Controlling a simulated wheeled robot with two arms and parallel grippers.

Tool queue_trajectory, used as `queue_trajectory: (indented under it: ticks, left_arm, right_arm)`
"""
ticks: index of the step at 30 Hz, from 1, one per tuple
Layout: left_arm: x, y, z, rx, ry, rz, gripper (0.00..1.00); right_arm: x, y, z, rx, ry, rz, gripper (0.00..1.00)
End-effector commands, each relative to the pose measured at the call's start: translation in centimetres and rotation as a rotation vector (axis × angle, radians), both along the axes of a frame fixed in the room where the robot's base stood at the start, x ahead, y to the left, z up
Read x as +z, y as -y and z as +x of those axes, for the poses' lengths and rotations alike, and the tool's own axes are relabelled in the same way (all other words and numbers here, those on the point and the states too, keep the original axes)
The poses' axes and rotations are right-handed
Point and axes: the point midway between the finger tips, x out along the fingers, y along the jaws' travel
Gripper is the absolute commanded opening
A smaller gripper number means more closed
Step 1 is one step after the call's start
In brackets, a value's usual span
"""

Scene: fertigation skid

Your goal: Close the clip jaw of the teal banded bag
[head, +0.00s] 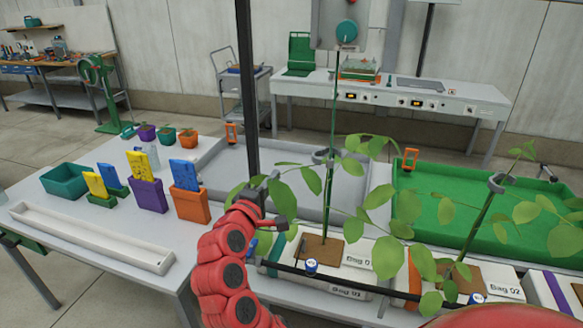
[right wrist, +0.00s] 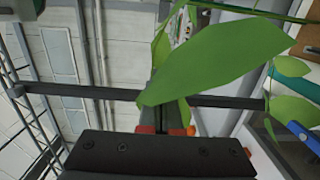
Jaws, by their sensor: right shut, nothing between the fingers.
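The teal banded bag (head: 357,251) is the white bag at the left of the row, with a brown block on top and a plant rising from it. Its teal band (head: 291,232) shows at its left end; a teal strip also shows at the right of the right wrist view (right wrist: 304,138). A grey clip (head: 325,156) sits on the plant's stem; whether its jaw is open is too small to tell. My right gripper (head: 271,192) is shut and empty, left of the stem and lower than the clip. In the right wrist view a large leaf hides much of its fingers (right wrist: 166,117). My left gripper is out of view.
Leaves (head: 386,256) crowd the space right of my gripper. A dark post (head: 249,90) stands just behind it. An orange banded bag (head: 487,280) and another clip (head: 497,182) are further right. A table with colored bins (head: 146,195) lies left.

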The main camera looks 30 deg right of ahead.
Motion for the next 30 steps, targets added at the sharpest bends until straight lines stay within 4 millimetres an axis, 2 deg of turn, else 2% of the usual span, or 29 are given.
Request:
queue_trajectory:
  ticks: [16, 21, 30]
  left_arm:
    - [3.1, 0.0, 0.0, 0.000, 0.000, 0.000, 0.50]
    - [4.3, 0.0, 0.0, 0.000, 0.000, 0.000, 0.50]
    - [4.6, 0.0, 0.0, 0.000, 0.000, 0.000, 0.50]
  right_arm:
    - [0.1, 8.1, 5.7, -0.004, -0.004, 0.003, 0.00]
    - [0.4, 9.8, 3.9, -0.001, 0.002, 0.001, 0.00]
    - [0.0, 10.7, 3.1, 0.000, -0.002, 0.001, 0.00]
